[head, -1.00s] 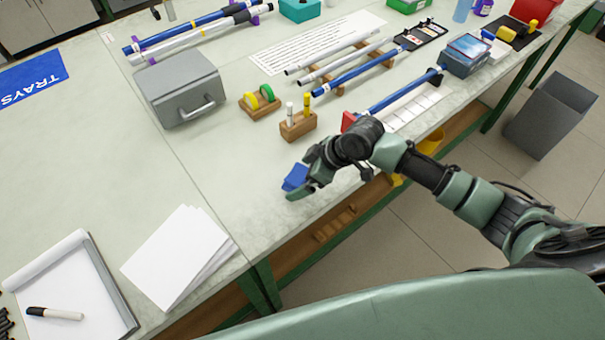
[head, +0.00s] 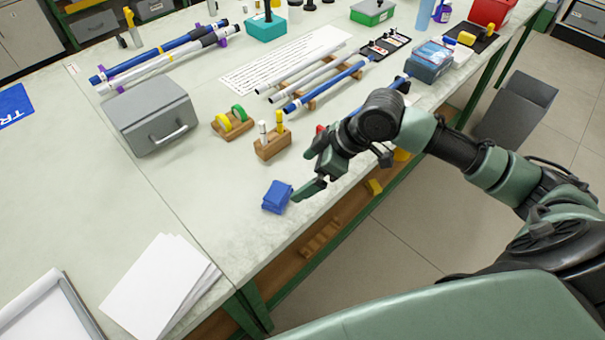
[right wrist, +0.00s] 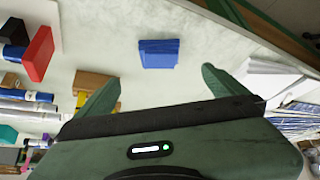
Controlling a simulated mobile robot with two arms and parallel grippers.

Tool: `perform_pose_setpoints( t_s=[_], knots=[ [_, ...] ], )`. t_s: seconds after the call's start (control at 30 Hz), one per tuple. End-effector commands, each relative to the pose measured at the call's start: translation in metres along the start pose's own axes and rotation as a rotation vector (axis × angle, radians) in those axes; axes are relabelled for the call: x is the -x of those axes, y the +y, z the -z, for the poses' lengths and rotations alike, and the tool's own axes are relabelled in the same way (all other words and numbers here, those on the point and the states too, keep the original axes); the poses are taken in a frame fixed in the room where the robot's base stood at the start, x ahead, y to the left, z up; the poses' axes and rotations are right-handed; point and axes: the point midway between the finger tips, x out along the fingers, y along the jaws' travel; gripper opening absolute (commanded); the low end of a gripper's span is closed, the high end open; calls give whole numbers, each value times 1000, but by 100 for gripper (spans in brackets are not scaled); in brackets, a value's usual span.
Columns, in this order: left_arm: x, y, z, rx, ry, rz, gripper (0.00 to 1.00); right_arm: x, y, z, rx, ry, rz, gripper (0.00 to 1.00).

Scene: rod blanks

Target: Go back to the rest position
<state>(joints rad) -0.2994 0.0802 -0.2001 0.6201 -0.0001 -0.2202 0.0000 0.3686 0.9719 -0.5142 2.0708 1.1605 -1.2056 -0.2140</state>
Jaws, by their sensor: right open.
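My right gripper (head: 308,172) is open and empty above the front edge of the bench in the head view. In the right wrist view its two fingers (right wrist: 158,88) are spread apart with nothing between them. A folded blue cloth-like block (head: 277,197) lies on the bench just left of the gripper, apart from it. It also shows beyond the fingertips in the right wrist view (right wrist: 159,54). My left gripper is not in view.
A wooden holder with markers (head: 272,146), a tape holder (head: 233,124) and a grey box (head: 152,113) stand behind. Rods (head: 325,82) lie on wooden supports farther back. Papers (head: 160,278) lie at the front left. The bench between papers and grey box is clear.

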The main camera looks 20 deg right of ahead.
Motion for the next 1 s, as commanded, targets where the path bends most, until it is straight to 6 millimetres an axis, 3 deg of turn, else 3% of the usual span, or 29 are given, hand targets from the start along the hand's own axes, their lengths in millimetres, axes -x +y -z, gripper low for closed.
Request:
perform_pose_setpoints(
  t_s=[0.47,0.57,0.7,0.8,1.0],
  knots=[
    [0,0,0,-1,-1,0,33,-6,-7,-1,1,1,6,100],
    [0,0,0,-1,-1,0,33,-24,-32,-7,-2,-3,13,100],
    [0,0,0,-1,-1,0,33,-54,-85,-24,-72,-7,-14,100],
    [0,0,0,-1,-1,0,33,-61,-109,-41,-170,-25,-69,100],
    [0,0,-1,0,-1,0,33,-56,-132,-81,-358,-88,-173,100]
  ],
)
